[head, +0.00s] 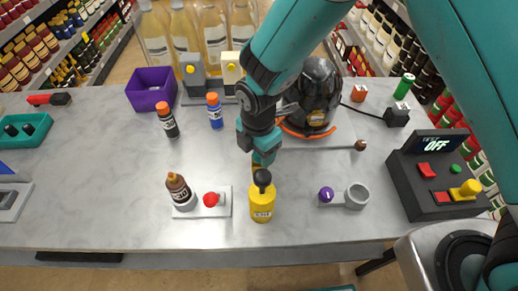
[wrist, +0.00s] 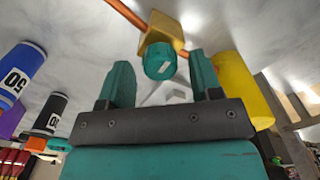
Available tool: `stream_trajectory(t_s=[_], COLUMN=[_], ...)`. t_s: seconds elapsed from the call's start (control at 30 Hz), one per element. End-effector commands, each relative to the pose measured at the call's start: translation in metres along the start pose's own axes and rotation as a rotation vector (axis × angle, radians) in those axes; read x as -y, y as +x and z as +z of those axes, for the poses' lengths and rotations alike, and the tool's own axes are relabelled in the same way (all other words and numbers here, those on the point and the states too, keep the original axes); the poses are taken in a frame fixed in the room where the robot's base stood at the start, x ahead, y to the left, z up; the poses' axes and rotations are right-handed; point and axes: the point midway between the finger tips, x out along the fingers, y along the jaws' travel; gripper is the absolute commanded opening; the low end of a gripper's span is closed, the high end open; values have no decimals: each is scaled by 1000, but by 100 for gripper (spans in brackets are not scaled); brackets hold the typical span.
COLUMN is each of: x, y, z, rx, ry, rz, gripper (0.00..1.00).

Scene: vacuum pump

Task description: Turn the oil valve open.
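In the wrist view a gold valve body (wrist: 163,28) sits on a copper-coloured pipe (wrist: 127,14), with a short teal round knob (wrist: 160,62) facing me. It looks like the oil valve, though I see no label on it. My gripper (head: 263,154) points down at the middle of the table. In the wrist view its two teal fingers are spread, one on each side of the knob, with gaps between. In the head view the gripper hides most of the valve; only a small orange-gold bit shows below the fingers.
A yellow bottle (head: 262,204) with a black cap stands close by the gripper. The black pump (head: 316,92) is behind it. A control box (head: 436,180) reading OFF stands at right. A brown bottle (head: 178,189) and a red knob (head: 211,199) are at left.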

Motion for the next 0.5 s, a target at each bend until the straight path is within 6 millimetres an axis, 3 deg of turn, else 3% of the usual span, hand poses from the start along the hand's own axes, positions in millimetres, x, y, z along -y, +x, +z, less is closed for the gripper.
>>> stream_trajectory(t_s=[0.27,0.5], x=[0,-1], y=[-8,-57], z=[0,0], rx=[0,0], ry=[0,0], rz=[1,7], gripper=[59,59])
